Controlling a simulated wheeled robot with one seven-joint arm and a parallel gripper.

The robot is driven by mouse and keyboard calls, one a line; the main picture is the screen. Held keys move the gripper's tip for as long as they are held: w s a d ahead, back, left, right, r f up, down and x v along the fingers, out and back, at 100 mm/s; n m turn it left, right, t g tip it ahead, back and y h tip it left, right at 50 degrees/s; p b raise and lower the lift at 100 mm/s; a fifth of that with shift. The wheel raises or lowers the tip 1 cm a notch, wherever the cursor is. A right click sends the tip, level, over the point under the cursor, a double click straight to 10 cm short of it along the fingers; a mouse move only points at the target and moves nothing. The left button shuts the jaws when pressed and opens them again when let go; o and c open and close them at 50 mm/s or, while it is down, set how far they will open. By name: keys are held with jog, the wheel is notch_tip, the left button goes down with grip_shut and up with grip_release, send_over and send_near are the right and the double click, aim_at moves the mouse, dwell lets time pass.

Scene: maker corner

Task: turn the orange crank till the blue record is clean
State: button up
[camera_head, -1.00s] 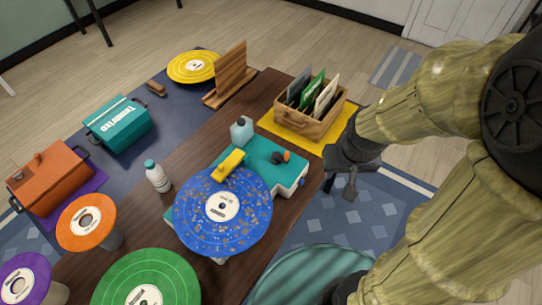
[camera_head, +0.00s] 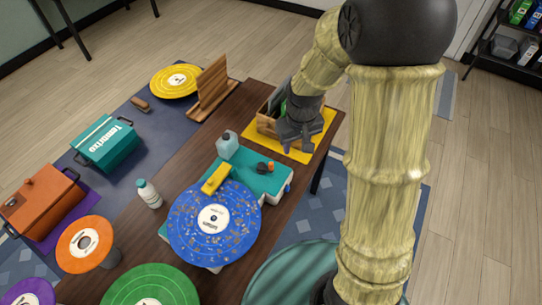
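The blue record (camera_head: 184,225) lies on the teal cleaning machine (camera_head: 262,184) on the wooden table. Brown and pale specks cover much of its surface around the white label. A yellow arm (camera_head: 216,178) reaches over the record's upper edge. The crank sits on top of the machine at its right, with a dark part (camera_head: 261,168) and a small orange knob (camera_head: 271,166). My gripper (camera_head: 297,148) is above and to the right of the crank, apart from it, in front of the wooden crate. Its fingers look spread, with nothing seen between them.
The wooden crate (camera_head: 266,122) stands on a yellow mat (camera_head: 328,120), partly hidden by my gripper. A clear bottle (camera_head: 227,146) stands behind the machine and a white bottle (camera_head: 149,194) to its left. Green (camera_head: 180,283) and orange (camera_head: 72,243) records are near the front left.

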aim_at(271, 163)
jog(key=w+a+f+n+g+p, duration=0.1)
jog(key=w+a+f+n+p, duration=0.1)
jog(key=w+a, duration=0.4)
jog(key=shift+w+n+p, duration=0.5)
jog(key=shift+w+p, duration=0.2)
jog(key=shift+p, duration=0.55)
jog(key=shift+a+f, duration=0.1)
jog(key=shift+f, duration=0.1)
notch_tip(271, 163, down, 17)
jog(key=p, duration=0.5)
jog(key=shift+f, duration=0.15)
grip_shut()
